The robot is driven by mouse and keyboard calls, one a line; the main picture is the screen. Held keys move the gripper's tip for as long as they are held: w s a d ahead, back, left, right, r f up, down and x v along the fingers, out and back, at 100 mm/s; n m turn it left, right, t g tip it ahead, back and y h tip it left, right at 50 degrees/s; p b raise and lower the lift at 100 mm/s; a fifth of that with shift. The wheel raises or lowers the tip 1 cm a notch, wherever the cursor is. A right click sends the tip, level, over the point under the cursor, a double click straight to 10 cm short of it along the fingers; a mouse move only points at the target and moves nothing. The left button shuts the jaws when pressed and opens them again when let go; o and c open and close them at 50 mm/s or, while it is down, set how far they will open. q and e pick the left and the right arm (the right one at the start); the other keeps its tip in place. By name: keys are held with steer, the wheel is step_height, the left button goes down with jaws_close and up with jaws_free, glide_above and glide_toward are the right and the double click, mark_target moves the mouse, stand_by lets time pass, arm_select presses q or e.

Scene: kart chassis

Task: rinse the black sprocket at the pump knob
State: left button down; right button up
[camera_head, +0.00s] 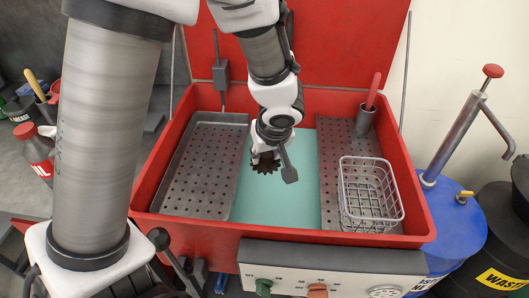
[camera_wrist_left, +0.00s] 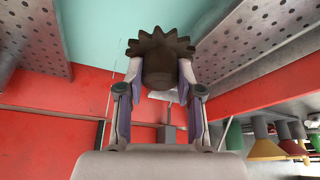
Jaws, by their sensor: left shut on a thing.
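The black toothed sprocket (camera_head: 266,164) is over the teal middle (camera_head: 272,205) of the red parts washer (camera_head: 275,240). My left gripper (camera_head: 268,153) reaches down from above and is shut on it. In the left wrist view, the two fingers (camera_wrist_left: 158,100) grip the hub of the sprocket (camera_wrist_left: 160,50), with its teeth beyond the fingertips. I cannot tell whether it touches the teal surface. A green knob (camera_head: 264,287) and an orange-red knob (camera_head: 317,290) sit on the front panel; I cannot tell which is the pump knob. My right gripper is out of view.
Perforated trays (camera_head: 205,165) flank the teal area. A wire basket (camera_head: 371,200) stands on the right tray, below a cup (camera_head: 365,120) holding a red-handled tool. A blue drum (camera_head: 455,228) with a hand pump and a black waste drum (camera_head: 500,250) stand at right.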

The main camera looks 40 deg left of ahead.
arm_select(q)
steer(key=w, duration=0.1)
steer(key=w+a, duration=0.1)
steer(key=w+p, duration=0.1)
steer(key=shift+w+a+f, duration=0.15)
steer(key=shift+w+f, duration=0.05)
steer(key=shift+f, duration=0.15)
steer(key=w+a+f+p, duration=0.2)
steer(key=w+a+p, duration=0.1)
steer(key=w, duration=0.5)
steer(key=shift+w, duration=0.3)
steer(key=shift+w+d, duration=0.2)
steer(key=shift+d, duration=0.35)
